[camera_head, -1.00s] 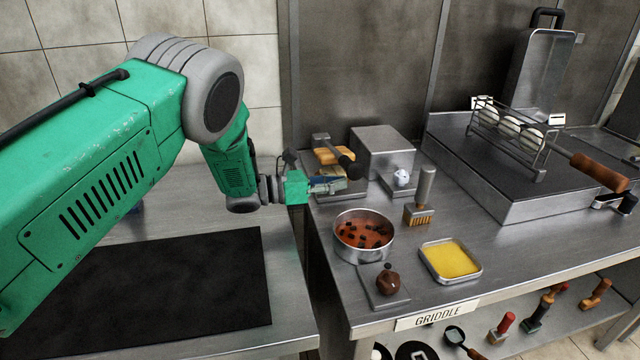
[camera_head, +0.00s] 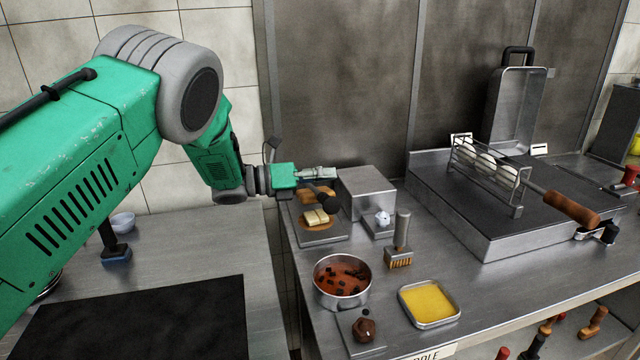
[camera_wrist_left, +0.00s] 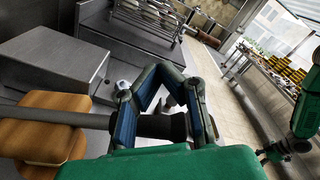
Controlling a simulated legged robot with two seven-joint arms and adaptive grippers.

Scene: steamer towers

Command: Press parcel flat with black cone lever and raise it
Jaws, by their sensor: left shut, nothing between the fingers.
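The press (camera_head: 320,238) stands at the back left of the counter, with a metal base and a brown wooden block (camera_head: 312,194). The black cone lever (camera_head: 327,201) reaches out to the right, and its cone also shows in the left wrist view (camera_wrist_left: 163,126). A brown and pale yellow parcel (camera_head: 317,217) lies flat-looking on the base, apart from the raised block. My left gripper (camera_head: 330,172) is shut and empty, just above the lever, hiding part of the press. I cannot tell whether it touches the lever.
A metal box (camera_head: 368,192) stands right of the press. A small white ball (camera_head: 382,217), a brush (camera_head: 400,245), a pot (camera_head: 342,294) and a yellow tray (camera_head: 430,290) stand nearby. A griddle (camera_head: 480,235) with an egg rack is at the right.

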